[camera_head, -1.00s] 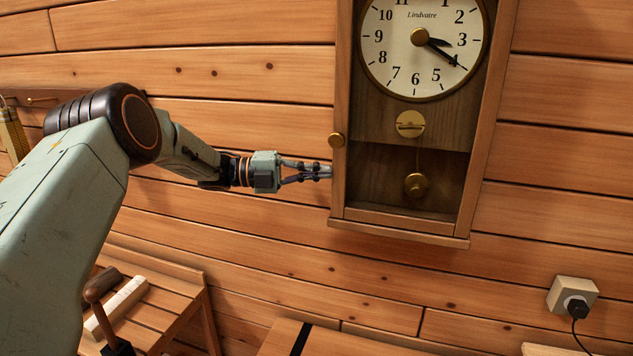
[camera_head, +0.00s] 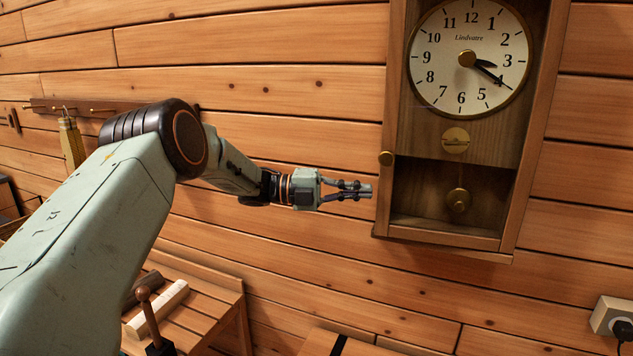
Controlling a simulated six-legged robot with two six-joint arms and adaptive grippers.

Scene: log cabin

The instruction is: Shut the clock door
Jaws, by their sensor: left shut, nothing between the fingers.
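The wooden wall clock (camera_head: 530,150) hangs at the upper right, with a white dial (camera_head: 468,58) and a brass pendulum (camera_head: 459,200). Its door frame looks flush with the case, with no visible gap. My left gripper (camera_head: 369,189) is shut and empty. My right gripper is not in view.
A peg rail (camera_head: 80,107) with a hanging yellowish brush-like object (camera_head: 72,145) is on the wall at left. A slatted wooden bench (camera_head: 205,305) stands below. A wall socket (camera_head: 612,315) with a plug is at lower right. The wall below the clock is clear.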

